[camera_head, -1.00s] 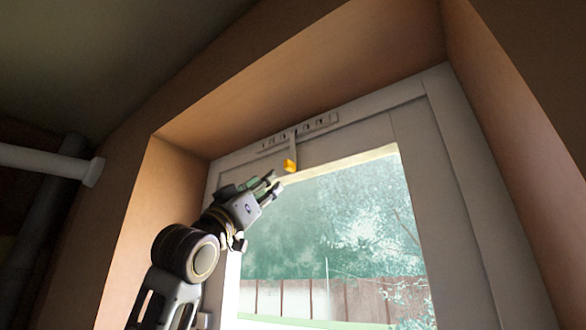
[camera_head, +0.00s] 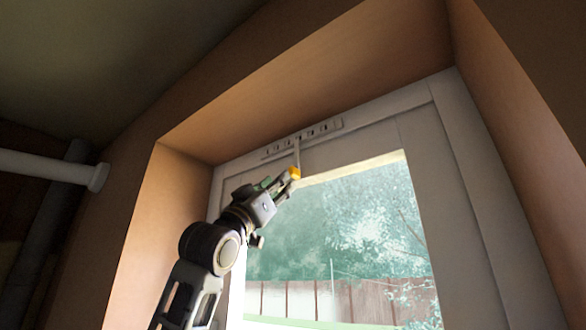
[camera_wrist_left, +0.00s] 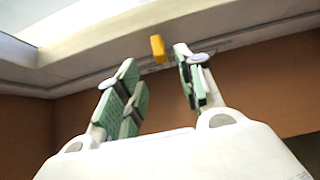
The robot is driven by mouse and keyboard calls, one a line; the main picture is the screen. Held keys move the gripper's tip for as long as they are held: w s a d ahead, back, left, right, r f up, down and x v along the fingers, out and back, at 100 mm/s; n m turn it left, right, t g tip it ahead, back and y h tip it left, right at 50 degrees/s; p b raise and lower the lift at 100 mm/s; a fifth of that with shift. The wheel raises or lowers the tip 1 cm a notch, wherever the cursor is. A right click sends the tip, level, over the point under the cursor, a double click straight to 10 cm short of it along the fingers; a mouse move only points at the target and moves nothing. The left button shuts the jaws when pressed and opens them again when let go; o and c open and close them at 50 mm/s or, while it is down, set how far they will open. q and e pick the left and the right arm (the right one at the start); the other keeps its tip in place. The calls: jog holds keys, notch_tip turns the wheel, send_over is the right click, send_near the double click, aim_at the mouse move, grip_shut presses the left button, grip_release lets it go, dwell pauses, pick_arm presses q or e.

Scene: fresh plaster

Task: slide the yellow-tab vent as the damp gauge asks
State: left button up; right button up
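The vent (camera_head: 322,129) is a pale slotted strip on the top rail of the window frame. A thin pale stalk hangs from it, ending in a yellow tab (camera_head: 295,173). My left gripper (camera_head: 284,182) is at the tab from below and left. In the left wrist view its green-padded fingers (camera_wrist_left: 156,62) are apart, and the yellow tab (camera_wrist_left: 158,48) shows between and just beyond the tips. I cannot tell whether a finger touches it. My right gripper and the damp gauge are not in view.
The vent sits in a deep brown window recess (camera_head: 300,85) with side walls close on both sides. The window pane (camera_head: 340,230) is below the tab. A white pipe (camera_head: 50,167) crosses the far left.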

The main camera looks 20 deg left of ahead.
aim_at(293, 177)
pick_arm(q)
jog(key=p+x, duration=0.2)
jog(key=x, duration=0.4)
jog(key=shift+r+p, duration=0.15)
jog(key=shift+p, duration=0.15)
jog(key=shift+p+x, duration=0.75)
jog(key=shift+x, duration=0.85)
jog(key=shift+w, duration=0.15)
grip_shut()
